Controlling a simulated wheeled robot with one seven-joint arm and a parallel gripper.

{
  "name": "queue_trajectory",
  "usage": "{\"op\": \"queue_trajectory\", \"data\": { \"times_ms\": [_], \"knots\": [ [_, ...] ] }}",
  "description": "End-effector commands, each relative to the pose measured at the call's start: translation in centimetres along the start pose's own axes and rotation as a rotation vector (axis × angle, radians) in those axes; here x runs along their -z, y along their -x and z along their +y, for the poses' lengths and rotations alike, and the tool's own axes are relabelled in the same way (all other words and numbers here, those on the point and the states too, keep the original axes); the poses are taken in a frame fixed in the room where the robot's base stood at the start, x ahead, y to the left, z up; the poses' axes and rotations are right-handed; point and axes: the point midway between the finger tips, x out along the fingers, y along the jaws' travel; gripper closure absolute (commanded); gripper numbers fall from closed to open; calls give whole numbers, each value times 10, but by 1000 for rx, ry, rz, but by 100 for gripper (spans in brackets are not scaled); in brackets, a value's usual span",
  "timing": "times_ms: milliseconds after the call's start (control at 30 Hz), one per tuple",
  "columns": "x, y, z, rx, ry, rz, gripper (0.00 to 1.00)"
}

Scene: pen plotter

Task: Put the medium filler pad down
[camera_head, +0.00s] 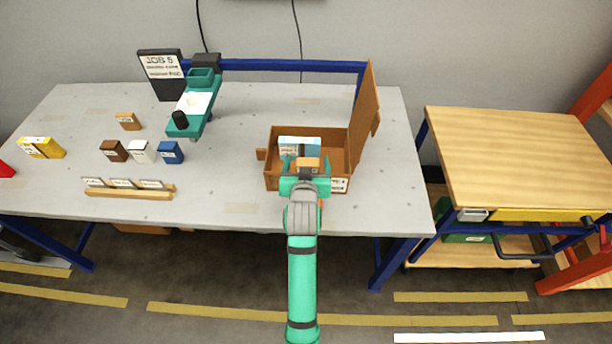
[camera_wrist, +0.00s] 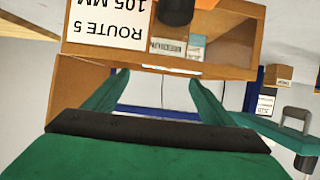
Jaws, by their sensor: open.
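An open cardboard box (camera_head: 357,150) stands at the right of the table with a side flap raised. White and pale blue packs (camera_head: 300,144) lie inside; they also show in the wrist view (camera_wrist: 196,46). My gripper (camera_head: 305,166) is over the box's front part. In the wrist view my gripper (camera_wrist: 158,80) has its fingers spread, with nothing visibly held between them. The box's labelled wall (camera_wrist: 105,22), reading "ROUTE 5", lies beyond the fingertips. I cannot tell which thing is the medium filler pad; my gripper hides part of the box's inside.
A job sign (camera_head: 162,72) and a teal plotter arm (camera_head: 200,103) stand at the back left. Several small blocks, including a tan one (camera_head: 128,121) and a blue one (camera_head: 170,152), stand at left. A labelled wooden rack (camera_head: 130,193) lies in front. Table between is clear.

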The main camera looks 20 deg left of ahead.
Motion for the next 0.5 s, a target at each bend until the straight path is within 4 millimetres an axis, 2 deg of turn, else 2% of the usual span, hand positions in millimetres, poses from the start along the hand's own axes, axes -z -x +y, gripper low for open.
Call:
{"op": "queue_trajectory", "data": {
  "times_ms": [100,300,500],
  "knots": [
    [0,27,0,0,-1,2,23],
    [0,67,0,0,0,1,23],
    [0,93,0,-1,0,1,23]
  ]
}}
